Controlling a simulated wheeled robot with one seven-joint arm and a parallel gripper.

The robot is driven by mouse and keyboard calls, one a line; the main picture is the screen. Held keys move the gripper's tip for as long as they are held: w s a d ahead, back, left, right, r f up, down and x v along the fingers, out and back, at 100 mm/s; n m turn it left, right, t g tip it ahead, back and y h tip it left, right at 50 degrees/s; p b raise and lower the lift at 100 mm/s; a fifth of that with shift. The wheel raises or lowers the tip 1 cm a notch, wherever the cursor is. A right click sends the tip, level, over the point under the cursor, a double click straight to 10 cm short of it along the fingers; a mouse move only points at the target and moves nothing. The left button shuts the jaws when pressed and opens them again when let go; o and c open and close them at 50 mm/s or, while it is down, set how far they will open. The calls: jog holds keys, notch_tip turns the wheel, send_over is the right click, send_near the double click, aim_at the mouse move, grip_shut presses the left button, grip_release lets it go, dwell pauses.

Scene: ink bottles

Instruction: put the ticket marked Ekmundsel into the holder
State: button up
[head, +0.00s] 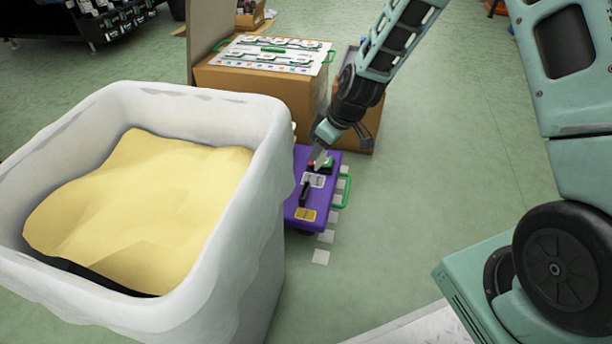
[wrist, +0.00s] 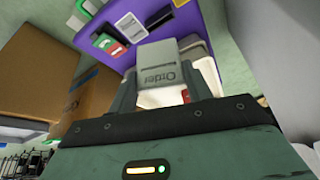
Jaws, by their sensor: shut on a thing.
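My gripper (head: 320,162) is low over a purple board (head: 329,186), at its far end in the head view. In the wrist view my gripper (wrist: 172,92) is shut on a grey card (wrist: 157,68) that carries the word "Order". I cannot read Ekmundsel on it or on any other card. A white card (head: 314,181), a yellow card (head: 305,214) and a dark upright piece (head: 304,194) are on the board. A red and green piece (wrist: 108,44) shows beside the held card in the wrist view. I cannot tell for sure which piece is the holder.
A large white bin (head: 252,215) with yellow contents stands close at the left of the board. A cardboard box (head: 262,87) with a printed panel (head: 290,60) on top stands behind it. A green handle (head: 347,190) edges the board.

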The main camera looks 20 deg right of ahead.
jog(key=w+a+f+n+b, duration=0.1)
jog(key=a+f+n+b, duration=0.1)
jog(key=f, duration=0.4)
jog(key=w+a+f+n+g+b, duration=0.1)
jog(key=w+f+n+b, duration=0.1)
jog(key=f+b, duration=0.3)
jog(key=shift+w+a+f+y, duration=0.15)
jog(key=shift+a+f+y, duration=0.25)
jog(key=shift+f, duration=0.1)
jog(key=shift+d+p, duration=0.1)
jog(key=shift+p, duration=0.2)
dwell(0.4)
jog(key=shift+f+b, duration=0.35)
jog(key=shift+f, duration=0.95)
dwell(1.1)
jog(key=o, duration=1)
jog(key=p+v, duration=0.9)
jog(key=v, duration=0.8)
jog(key=shift+s+d+r+p, duration=0.15)
jog(key=shift+s+d+p, duration=0.05)
jog(key=shift+p, duration=0.2)
